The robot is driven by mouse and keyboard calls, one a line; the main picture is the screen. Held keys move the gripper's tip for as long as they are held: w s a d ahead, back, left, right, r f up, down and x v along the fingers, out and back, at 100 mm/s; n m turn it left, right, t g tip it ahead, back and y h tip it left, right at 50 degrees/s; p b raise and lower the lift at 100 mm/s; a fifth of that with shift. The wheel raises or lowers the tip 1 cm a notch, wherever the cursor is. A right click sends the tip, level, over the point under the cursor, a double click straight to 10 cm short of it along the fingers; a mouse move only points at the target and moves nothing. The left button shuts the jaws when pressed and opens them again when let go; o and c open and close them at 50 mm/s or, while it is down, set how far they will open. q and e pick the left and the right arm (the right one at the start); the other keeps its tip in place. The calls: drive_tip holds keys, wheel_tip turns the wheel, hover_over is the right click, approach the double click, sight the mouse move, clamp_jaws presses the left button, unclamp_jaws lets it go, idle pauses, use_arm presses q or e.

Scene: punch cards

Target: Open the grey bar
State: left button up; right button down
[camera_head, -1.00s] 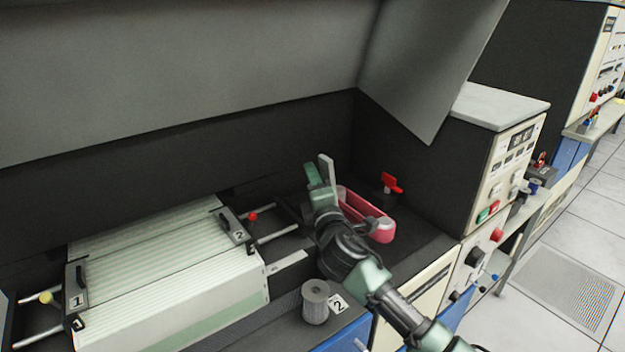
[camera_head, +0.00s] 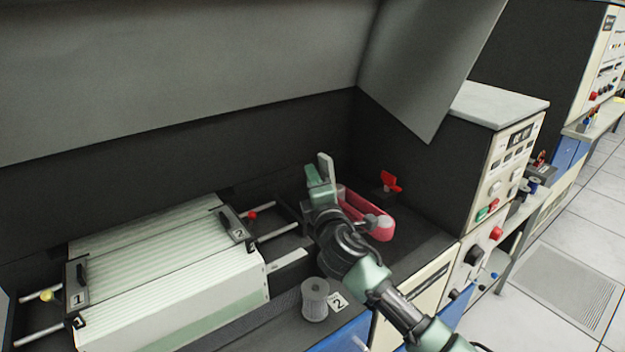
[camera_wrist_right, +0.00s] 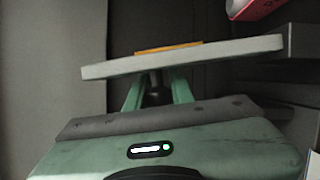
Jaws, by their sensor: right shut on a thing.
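The grey bar (camera_head: 326,166) is a narrow, light grey piece standing up at the tip of my right gripper (camera_head: 320,181), inside the dark machine. In the right wrist view the grey bar (camera_wrist_right: 185,58) lies slightly tilted across the front of my right gripper (camera_wrist_right: 156,86). The green fingers reach up to its underside and are shut on it. Their exact contact is partly hidden behind the bar. My left gripper is not in view.
A pink-red loop-shaped part (camera_head: 370,215) is close to the right of my right arm, with a red lever (camera_head: 391,181) behind it. A card tray (camera_head: 165,262) lies left. A grey cylinder (camera_head: 315,299) stands in front. A sloped grey cover (camera_head: 180,70) hangs above.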

sight(324, 173)
idle(0.9)
drive_tip(key=d+m+p, duration=0.1)
drive_tip(key=p, duration=0.1)
drive_tip(key=w+d+r+m+g+p, duration=0.1)
drive_tip(key=p, duration=0.1)
drive_tip(key=shift+w+m+h, duration=0.2)
drive_tip(key=shift+m+h, duration=0.1)
drive_tip(key=shift+w+d+f+m+p, duration=0.1)
drive_tip(key=shift+w+d+m+p, duration=0.15)
drive_tip(key=shift+p, duration=0.25)
drive_tip(key=c, duration=1.3)
unclamp_jaws()
drive_tip(key=shift+o, duration=0.2)
drive_tip(key=shift+s, duration=0.1)
